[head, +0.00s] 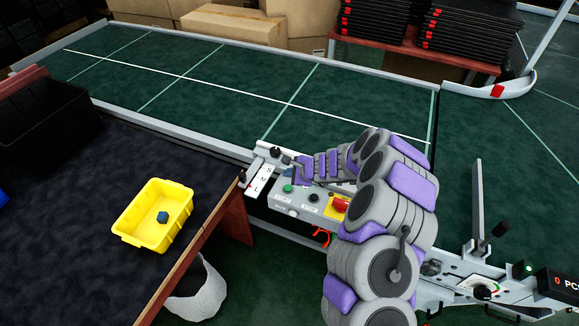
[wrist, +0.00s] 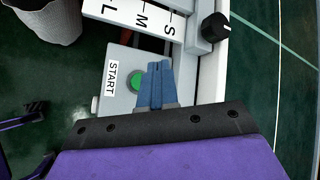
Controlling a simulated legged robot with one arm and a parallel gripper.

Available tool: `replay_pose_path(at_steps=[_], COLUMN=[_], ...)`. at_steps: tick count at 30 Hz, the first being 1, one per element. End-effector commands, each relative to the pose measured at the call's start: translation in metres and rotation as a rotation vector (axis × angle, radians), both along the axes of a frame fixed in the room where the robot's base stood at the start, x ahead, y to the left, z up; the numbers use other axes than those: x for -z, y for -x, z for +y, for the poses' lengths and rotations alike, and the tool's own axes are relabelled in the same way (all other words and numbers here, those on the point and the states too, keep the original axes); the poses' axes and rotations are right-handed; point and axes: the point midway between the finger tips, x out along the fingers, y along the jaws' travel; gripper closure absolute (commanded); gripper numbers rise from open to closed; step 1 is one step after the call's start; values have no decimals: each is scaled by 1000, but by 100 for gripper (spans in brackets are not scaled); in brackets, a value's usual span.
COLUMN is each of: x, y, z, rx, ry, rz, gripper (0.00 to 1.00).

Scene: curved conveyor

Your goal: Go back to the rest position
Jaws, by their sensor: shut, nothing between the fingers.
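My gripper (wrist: 158,66) shows in the wrist view as two blue fingers pressed together, with nothing between them. The fingertips appear just right of the green button (wrist: 136,83) beside the START label; the gap between them cannot be judged. In the head view my arm reaches up from the lower right and bends left over the control panel (head: 313,197). My gripper (head: 284,158) is at its left end, small and dark there, near the panel's upper left corner. The green button (head: 287,188) is visible below it.
The green conveyor (head: 230,85) runs behind the panel. A yellow bin (head: 130,217) holding a blue cube (head: 163,217) stands on the dark table at left. A black crate (head: 40,125) is behind it. A white basket (head: 200,295) is below the table edge. A black knob (wrist: 215,26) is near my fingers.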

Motion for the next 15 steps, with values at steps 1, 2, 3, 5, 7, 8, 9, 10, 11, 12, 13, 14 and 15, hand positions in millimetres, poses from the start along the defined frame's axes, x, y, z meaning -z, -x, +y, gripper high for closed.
replay_pose_path(at_steps=[1, 2, 3, 5, 7, 8, 9, 10, 11, 12, 13, 14, 15], x=[0, 0, 0, -1, -6, -10, -19, -28, -39, -55, -67, -81, -100], y=[0, 0, 0, 0, 1, 2, 4, 7, 10, 15, 20, 26, 35], z=[0, 0, 0, 0, 3, 6, 11, 16, 21, 29, 34, 40, 47], rx=[0, 0, 0, -1, -13, -25, -46, -70, -97, -139, -172, -211, -264], ry=[0, 0, 0, 0, -5, -8, -15, -21, -27, -35, -39, -43, -47], rz=[0, 0, 0, -1, -7, -11, -22, -33, -47, -67, -84, -103, -129], gripper=[100, 100, 100, 100, 100, 100, 100, 100, 100, 100, 100, 100, 100])
